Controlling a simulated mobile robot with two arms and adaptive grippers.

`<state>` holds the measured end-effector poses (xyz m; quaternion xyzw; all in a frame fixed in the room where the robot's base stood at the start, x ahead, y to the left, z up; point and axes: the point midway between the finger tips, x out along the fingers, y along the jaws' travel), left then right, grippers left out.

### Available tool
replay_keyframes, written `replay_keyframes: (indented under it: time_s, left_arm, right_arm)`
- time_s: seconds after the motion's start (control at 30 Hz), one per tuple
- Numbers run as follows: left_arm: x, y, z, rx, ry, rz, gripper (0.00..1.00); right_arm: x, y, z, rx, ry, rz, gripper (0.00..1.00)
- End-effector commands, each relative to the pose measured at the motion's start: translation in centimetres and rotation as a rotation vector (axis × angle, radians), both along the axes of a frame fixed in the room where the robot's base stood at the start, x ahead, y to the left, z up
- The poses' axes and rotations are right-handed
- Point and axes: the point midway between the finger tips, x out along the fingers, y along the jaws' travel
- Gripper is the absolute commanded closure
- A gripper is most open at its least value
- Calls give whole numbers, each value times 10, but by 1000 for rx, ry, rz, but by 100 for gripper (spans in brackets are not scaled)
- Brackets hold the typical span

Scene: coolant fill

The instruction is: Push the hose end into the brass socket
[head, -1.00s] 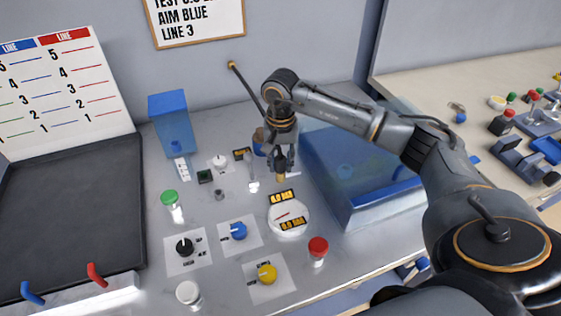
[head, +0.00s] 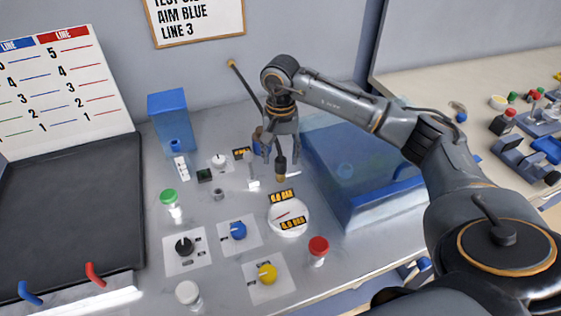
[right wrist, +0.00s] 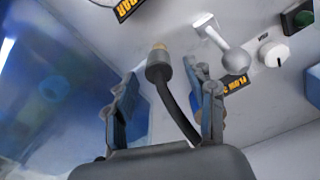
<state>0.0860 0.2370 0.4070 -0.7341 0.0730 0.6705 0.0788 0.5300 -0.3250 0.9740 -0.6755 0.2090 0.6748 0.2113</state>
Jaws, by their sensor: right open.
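The black hose end (head: 281,162) hangs nearly upright at the panel, its tip against the brass socket (head: 281,177). In the right wrist view the hose end (right wrist: 158,68) meets a brass-coloured ring (right wrist: 160,48). I cannot tell how deep it sits. My right gripper (head: 281,150) is open, with one finger on each side of the hose and gaps to both. Its spread fingers also show in the right wrist view. My left gripper is not in view.
A translucent blue tank (head: 365,175) stands close to the right of the gripper. A white gauge (head: 289,217) lies just in front.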

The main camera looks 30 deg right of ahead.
Motion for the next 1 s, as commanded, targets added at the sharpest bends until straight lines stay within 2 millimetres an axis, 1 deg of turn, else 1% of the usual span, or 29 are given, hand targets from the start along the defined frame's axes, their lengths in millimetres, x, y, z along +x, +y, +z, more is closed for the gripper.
replay_keyframes:
  time_s: [0.03,0.2,0.3,0.4,0.5,0.6,1.0]
  left_arm:
    - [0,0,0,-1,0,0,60]
    - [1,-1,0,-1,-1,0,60]
    - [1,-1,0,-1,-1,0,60]
    - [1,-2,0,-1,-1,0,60]
    - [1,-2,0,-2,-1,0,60]
    - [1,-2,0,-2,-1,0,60]
    - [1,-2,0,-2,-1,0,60]
  right_arm:
    - [1,0,14,0,-5,0,45]
    - [1,0,50,-1,-4,1,45]
    - [1,0,67,1,-3,1,45]
    - [1,0,79,0,-2,0,45]
    - [0,0,85,0,0,0,45]
    - [0,0,88,0,1,1,45]
    - [0,0,88,1,1,1,45]
